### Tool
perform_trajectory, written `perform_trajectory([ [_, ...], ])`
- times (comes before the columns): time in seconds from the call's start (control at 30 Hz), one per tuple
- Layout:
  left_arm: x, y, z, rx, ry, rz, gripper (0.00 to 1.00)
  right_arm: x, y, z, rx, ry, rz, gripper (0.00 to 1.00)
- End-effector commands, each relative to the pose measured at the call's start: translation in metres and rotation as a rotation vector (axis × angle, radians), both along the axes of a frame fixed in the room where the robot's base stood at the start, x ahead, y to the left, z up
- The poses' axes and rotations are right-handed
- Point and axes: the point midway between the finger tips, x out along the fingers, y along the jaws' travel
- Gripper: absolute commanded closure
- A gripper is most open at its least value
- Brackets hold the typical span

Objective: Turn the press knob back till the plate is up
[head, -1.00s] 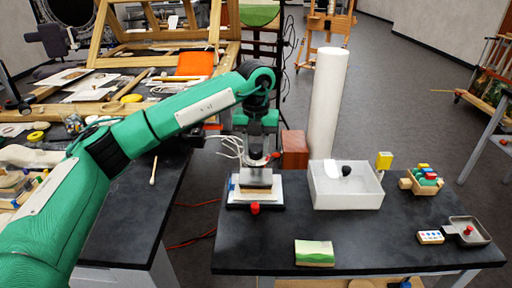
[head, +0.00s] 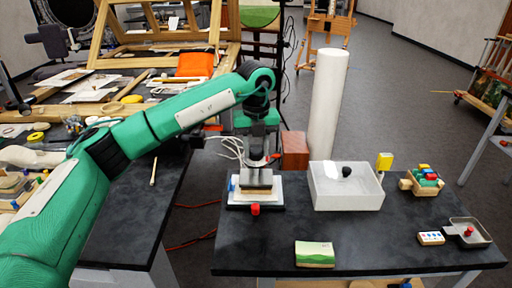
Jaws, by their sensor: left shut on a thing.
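The small press (head: 270,200) stands at the left end of the dark table, with a pale base and a dark plate (head: 257,181) over a light stack. My left gripper (head: 257,164) comes down from above onto the top of the press and is shut on the press knob, which its fingers mostly hide. The gap under the plate is too small to judge clearly. My right gripper is not in view.
A red piece (head: 255,209) is at the press's front. A white bin (head: 346,194) with a black knob-like thing stands to the right. A green-and-cream block (head: 314,253) lies near the front edge. A red-brown box (head: 294,150) and white roll (head: 328,105) stand behind.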

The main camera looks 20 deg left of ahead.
Motion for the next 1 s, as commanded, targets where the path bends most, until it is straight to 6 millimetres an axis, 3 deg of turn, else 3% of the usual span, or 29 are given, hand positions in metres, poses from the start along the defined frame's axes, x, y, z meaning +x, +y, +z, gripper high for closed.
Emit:
perform_trajectory([
  [0.03,0.001,0.001,0.003,-0.002,-0.008,0.003,0.62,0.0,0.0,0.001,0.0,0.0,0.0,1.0],
  [0.13,0.001,0.001,0.003,-0.002,-0.005,0.003,0.43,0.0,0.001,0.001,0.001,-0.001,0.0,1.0],
  [0.53,0.001,0.0,0.008,0.0,-0.004,0.0,0.42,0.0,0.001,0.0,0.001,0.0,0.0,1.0],
  [0.67,0.001,0.0,0.029,-0.001,-0.005,-0.001,0.42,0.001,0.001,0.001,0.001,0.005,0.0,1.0],
  [1.0,0.001,0.0,0.108,-0.001,-0.005,0.001,0.42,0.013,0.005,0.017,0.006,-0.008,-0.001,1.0],
])
